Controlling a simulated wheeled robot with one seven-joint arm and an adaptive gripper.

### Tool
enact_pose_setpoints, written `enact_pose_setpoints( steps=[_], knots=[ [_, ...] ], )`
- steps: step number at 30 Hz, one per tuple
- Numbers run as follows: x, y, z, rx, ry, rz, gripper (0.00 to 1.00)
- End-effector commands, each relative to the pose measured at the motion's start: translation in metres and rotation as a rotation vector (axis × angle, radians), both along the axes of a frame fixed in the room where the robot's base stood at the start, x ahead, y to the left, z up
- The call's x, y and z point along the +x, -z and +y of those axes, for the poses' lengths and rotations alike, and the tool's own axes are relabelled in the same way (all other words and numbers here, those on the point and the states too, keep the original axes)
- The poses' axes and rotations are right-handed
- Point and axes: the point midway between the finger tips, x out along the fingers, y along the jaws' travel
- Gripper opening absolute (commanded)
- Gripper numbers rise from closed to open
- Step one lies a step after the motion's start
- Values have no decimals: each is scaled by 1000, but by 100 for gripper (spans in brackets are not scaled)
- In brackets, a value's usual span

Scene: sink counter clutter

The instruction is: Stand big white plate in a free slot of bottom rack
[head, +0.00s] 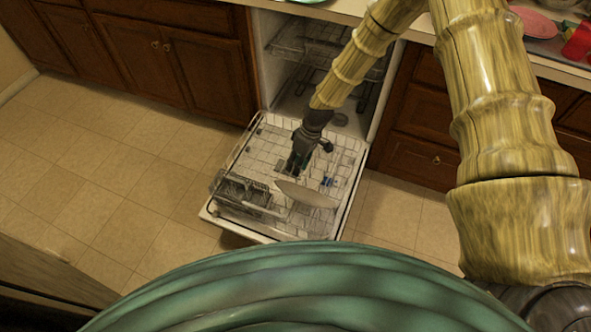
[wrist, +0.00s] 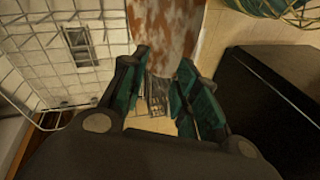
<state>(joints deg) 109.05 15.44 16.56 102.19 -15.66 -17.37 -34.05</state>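The big white plate (head: 307,195) is in the bottom rack (head: 345,165) of the open dishwasher, tilted and seen nearly edge-on in the head view. Which slot its lower edge is in cannot be made out. In the wrist view the plate (wrist: 165,25) shows a pale face with rusty brown stains, beyond my fingertips. My gripper (head: 294,170) points down over the rack, close beside the plate's upper left end. In the wrist view my gripper (wrist: 165,70) has its two green fingers apart, with no object clearly pinched between them.
A grey cutlery basket (head: 243,192) stands at the rack's front left. The upper rack (head: 300,45) is inside the dishwasher. A pink item (head: 535,22) and a red one lie on the counter. Floor at left is clear.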

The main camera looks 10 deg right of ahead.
Motion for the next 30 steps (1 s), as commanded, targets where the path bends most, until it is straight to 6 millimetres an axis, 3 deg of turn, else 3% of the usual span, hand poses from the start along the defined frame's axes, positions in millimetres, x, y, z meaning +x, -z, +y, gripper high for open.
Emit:
enact_pose_setpoints(
  steps=[9,15,30],
  knots=[
    [7,-50,-15,1,1,-1,30],
    [8,-70,-22,1,1,1,30],
    [9,-78,-25,1,0,1,30]
  ],
)
